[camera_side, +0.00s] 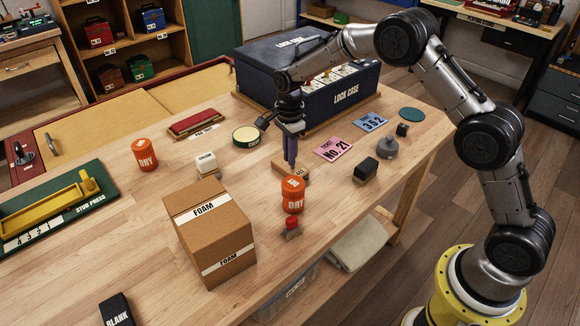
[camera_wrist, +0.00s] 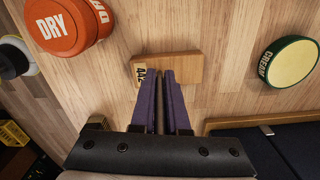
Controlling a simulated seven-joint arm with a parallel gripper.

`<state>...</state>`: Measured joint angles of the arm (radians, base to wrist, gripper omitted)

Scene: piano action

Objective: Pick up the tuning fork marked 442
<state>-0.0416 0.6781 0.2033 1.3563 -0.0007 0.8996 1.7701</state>
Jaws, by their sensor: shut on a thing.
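A small wooden block (camera_wrist: 187,64) with a pale label reading "44" and a partly covered last digit is directly below my gripper (camera_wrist: 160,78). In the side view the block (camera_side: 281,166) is at the middle of the workbench, mostly behind an orange tin. My gripper (camera_side: 290,160) points down over it, with purple fingers close together. A thin grey-brown bar (camera_wrist: 160,105) shows between the fingers, apparently the tuning fork on this block. The fingers hide most of the fork. I cannot tell whether the block touches the bench.
An orange DRY tin (camera_side: 293,196) stands just in front of the block; a CREAM tin (camera_side: 246,136) is behind left. The blue LOCK CASE (camera_side: 345,95) is behind. A cardboard FOAM box (camera_side: 209,230) is front left. A pink ticket (camera_side: 333,148) and dark block (camera_side: 365,170) lie right.

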